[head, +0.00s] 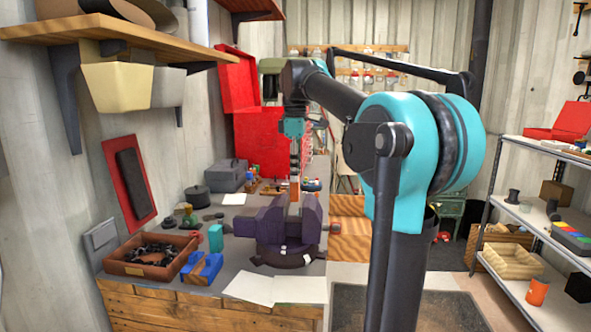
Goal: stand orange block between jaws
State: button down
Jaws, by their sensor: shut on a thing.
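My gripper (294,173) points straight down above the vise. It is shut on a narrow orange block (294,188), which hangs upright below the fingertips. The dark purple vise (285,232) stands on the workbench near its front. The block is in line with the gap between the vise jaws. Its lower end meets the top of the jaws in the picture; I cannot tell how deep it sits or whether it touches them.
White papers (250,287) lie in front. A grey toolbox (228,176) and a red case (262,140) stand behind.

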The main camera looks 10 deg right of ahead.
aim_at(296, 188)
jog(key=shift+f, duration=2.8)
dwell(0.7)
jog(key=c, duration=1.1)
grip_release()
jog(key=shift+r, duration=3)
